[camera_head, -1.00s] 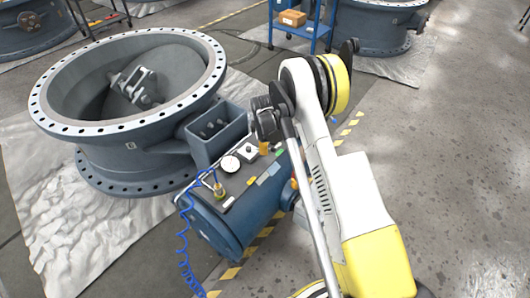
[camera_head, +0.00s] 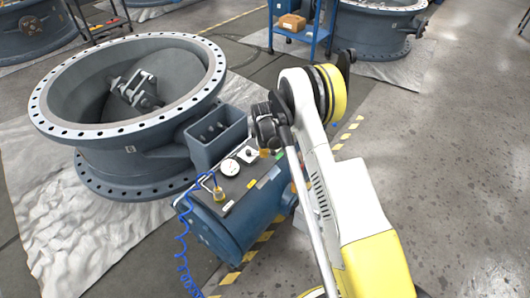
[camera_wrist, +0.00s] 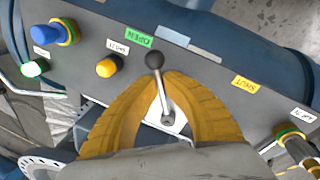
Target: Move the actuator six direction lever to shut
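In the wrist view the direction lever (camera_wrist: 160,88) is a thin metal rod with a black ball knob (camera_wrist: 154,60), on a grey panel. Its knob points toward the green OPEN label (camera_wrist: 138,35). The yellow SHUT label (camera_wrist: 243,83) is to the right. My gripper (camera_wrist: 170,75) has its two curved yellow fingers on either side of the rod, tips drawn close together below the knob, shut around the lever. In the head view my wrist hides the lever, and the gripper's yellow part (camera_head: 265,153) shows only slightly over the panel on the blue actuator (camera_head: 235,225).
The panel also carries a yellow button (camera_wrist: 107,68), a blue knob (camera_wrist: 45,34), a lit green button (camera_wrist: 36,68) and a brass fitting (camera_wrist: 293,143). The large valve body (camera_head: 130,160) stands left. A coiled blue hose (camera_head: 182,245) hangs at the actuator's near end. Floor at right is clear.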

